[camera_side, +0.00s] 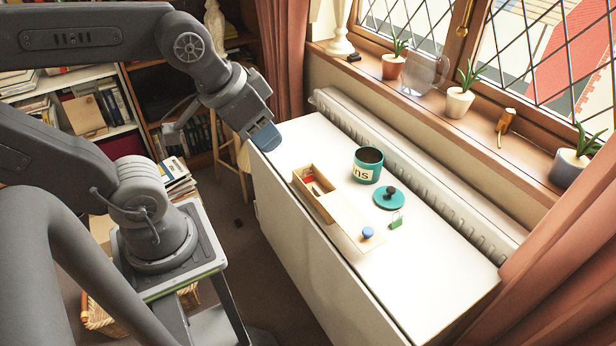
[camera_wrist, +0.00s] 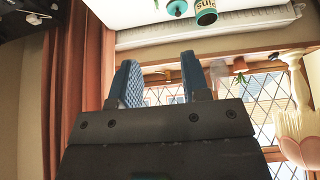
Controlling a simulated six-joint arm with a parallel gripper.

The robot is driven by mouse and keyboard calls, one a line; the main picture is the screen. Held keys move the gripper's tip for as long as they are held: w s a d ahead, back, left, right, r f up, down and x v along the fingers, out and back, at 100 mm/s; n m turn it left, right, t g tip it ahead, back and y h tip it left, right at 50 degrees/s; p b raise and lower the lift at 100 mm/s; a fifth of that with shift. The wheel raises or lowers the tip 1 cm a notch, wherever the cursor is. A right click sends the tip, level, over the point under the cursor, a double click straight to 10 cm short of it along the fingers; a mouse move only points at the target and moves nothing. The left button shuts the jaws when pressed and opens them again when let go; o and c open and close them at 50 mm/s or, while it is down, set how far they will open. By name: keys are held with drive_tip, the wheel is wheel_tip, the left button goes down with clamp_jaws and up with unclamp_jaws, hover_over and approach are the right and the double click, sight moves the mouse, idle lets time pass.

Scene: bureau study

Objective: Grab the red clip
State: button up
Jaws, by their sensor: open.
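A small red item (camera_side: 308,178), too small to make out clearly as the clip, lies inside the narrow wooden box (camera_side: 328,215) on the white table. The box's lid (camera_side: 352,221) with a blue knob (camera_side: 367,233) is slid partly off, leaving the left part uncovered. My gripper (camera_side: 264,138) is above the table's far left end, left of the box and apart from it. In the wrist view my gripper (camera_wrist: 160,80) shows two blue fingers spread apart with nothing between them. The red item is not visible in the wrist view.
A teal canister (camera_side: 367,165) stands behind the box, with its teal lid (camera_side: 389,199) and a green clip (camera_side: 396,221) nearby. A radiator (camera_side: 420,170) and windowsill with plants run behind the table (camera_side: 400,290). The table's right end is clear.

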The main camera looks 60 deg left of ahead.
idle(0.4)
drive_tip(key=shift+c, duration=0.8)
